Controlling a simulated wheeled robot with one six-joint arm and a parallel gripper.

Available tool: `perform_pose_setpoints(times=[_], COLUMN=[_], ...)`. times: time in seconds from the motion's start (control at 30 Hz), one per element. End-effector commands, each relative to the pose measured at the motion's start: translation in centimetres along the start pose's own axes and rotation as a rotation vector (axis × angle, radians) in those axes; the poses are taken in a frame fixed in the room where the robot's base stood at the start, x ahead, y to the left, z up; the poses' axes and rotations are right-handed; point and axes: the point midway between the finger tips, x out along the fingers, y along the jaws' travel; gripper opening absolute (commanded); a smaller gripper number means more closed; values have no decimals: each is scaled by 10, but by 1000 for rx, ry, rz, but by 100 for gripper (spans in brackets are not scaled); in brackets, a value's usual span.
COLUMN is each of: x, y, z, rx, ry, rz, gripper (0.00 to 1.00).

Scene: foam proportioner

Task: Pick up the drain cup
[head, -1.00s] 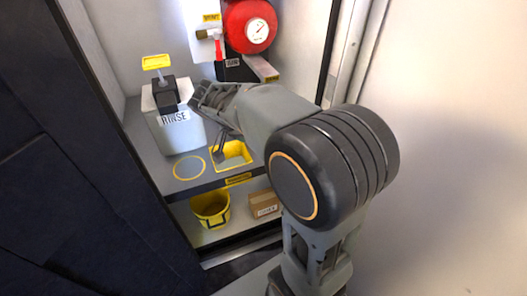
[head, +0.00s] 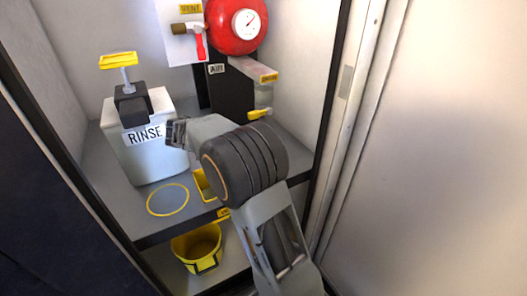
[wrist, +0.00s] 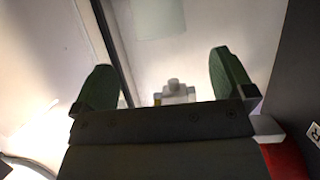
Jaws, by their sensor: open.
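A small translucent cup (head: 263,97) with a yellow tab hangs under the grey bracket right of the black AIR column in the head view; I take it to be the drain cup. My gripper (head: 176,132) is left of it, in front of the right side of the RINSE container, apart from the cup. In the wrist view my gripper (wrist: 165,78) shows two green-padded fingers spread wide with nothing held. A pale, small cup-like thing (wrist: 175,90) shows beyond the palm between the fingers; I cannot tell if it is the same cup.
The white RINSE container (head: 145,150) with a yellow-topped pump stands on the grey shelf. A yellow-ringed circle (head: 168,200) and a yellow-edged square (head: 205,186) mark the shelf. A red gauge tank (head: 228,35) is above, a yellow bucket (head: 197,247) below. A post bounds the right.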

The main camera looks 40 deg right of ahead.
Motion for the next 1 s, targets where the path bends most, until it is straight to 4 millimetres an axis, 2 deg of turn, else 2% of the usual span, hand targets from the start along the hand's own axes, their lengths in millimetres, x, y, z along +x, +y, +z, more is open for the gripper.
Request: perform_pose_setpoints(times=[0.1, 0.23, 0.53, 0.83, 1.0], x=[19, 36, 55, 94, 101], y=[0, 0, 0, 1, 1], z=[1, 1, -1, -2, -1], rx=[-2, -2, -4, -3, -3], ry=[0, -1, -1, -2, -1], rz=[-1, -4, -3, 1, -2], gripper=[100, 100, 100, 100, 100])
